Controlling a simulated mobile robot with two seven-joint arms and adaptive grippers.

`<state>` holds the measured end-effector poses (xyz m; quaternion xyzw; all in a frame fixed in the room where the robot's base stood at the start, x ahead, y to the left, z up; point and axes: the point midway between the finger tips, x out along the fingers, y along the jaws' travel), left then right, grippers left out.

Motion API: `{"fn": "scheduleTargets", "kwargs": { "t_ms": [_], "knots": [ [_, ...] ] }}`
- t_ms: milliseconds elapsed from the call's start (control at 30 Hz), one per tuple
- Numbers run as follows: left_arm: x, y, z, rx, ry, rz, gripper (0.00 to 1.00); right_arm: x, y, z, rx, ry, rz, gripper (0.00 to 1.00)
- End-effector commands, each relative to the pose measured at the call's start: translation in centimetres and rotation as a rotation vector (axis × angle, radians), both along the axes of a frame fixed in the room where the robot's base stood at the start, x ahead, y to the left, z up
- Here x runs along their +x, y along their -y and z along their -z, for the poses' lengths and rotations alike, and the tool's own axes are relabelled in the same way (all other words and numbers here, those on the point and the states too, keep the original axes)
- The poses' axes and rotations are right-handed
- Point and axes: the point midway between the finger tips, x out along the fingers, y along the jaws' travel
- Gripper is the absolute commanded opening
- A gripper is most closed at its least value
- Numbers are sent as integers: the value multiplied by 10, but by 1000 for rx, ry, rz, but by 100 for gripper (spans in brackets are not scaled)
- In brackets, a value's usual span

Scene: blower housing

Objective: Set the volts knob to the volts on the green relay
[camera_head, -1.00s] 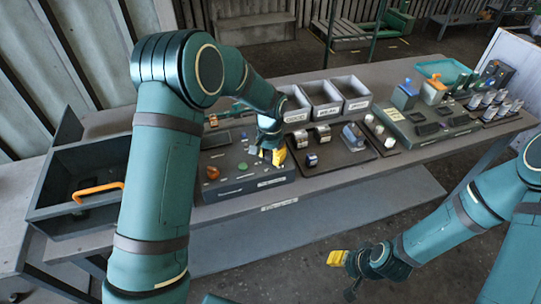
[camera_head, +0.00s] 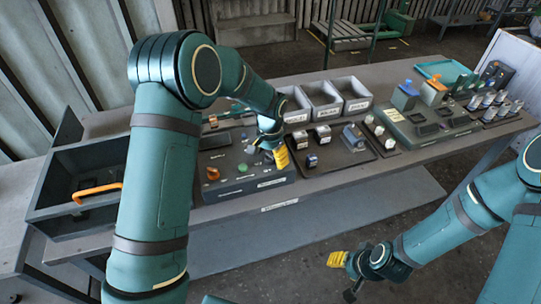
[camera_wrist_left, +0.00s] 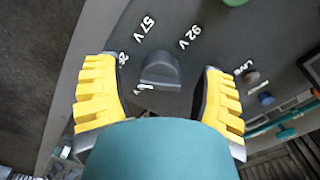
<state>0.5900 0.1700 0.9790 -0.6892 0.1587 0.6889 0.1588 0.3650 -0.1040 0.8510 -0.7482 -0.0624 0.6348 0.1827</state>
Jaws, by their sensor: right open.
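The volts knob (camera_wrist_left: 160,70) is a dark grey knob on the panel, seen in the left wrist view. Labels around it read 57 V (camera_wrist_left: 149,25) and 92 V (camera_wrist_left: 189,37); two others are partly hidden by my gripper. My left gripper (camera_wrist_left: 160,95) is open, with yellow fingers on either side of the knob and a visible gap to each. In the head view, my left gripper (camera_head: 279,158) is at the right of the control box (camera_head: 235,190). My right gripper (camera_head: 338,259) is open and empty, low over the floor. I cannot make out a green relay.
An open drawer box (camera_head: 60,215) with an orange handle stands at left.

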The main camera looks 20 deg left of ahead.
Motion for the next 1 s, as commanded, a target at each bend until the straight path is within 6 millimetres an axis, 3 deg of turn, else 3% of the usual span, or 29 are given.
{"fn": "scheduleTargets", "kwargs": {
  "t_ms": [267, 700, 1000],
  "knots": [
    [0, 0, -10, -1, 2, 0, 70, 0, 0, 0, 0, 0, 0, 47],
    [1, 0, -94, -1, 4, 0, 70, 0, 0, 0, 0, 0, 0, 47],
    [0, 0, -119, 0, 0, 0, 70, 0, 0, 0, 0, 0, 0, 47]
  ]
}}
